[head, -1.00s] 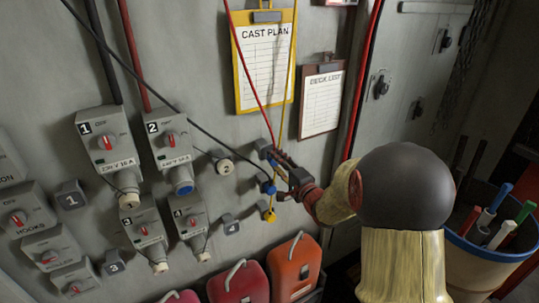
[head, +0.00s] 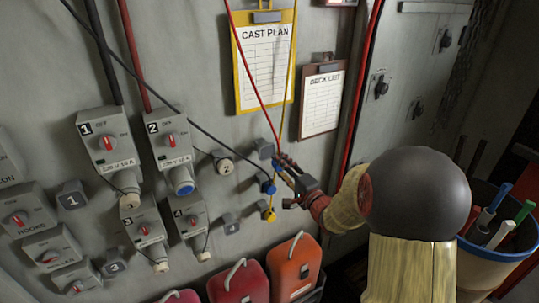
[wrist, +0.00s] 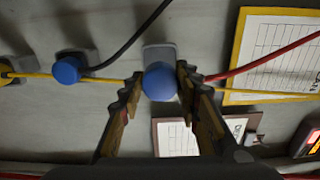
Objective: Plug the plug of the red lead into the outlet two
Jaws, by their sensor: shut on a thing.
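My gripper (head: 283,168) is at the wall below the cast plan. In the wrist view its fingers stand either side of a blue round plug (wrist: 159,82), shut on it. The red lead (head: 250,80) runs down to this plug; in the wrist view it leaves to the right (wrist: 270,62). A grey block (wrist: 158,53) is right behind the plug; whether they touch I cannot tell. Outlet box two (head: 168,140) is to the left, with a red switch and a blue round socket face (head: 184,188) at its bottom.
A blue plug (head: 268,188) on the black lead and a yellow plug (head: 269,215) on the yellow lead hang just below my gripper. The black lead (head: 150,88) crosses in front of the wall. Boxes one (head: 106,145), three (head: 143,228) and four (head: 187,220) surround box two.

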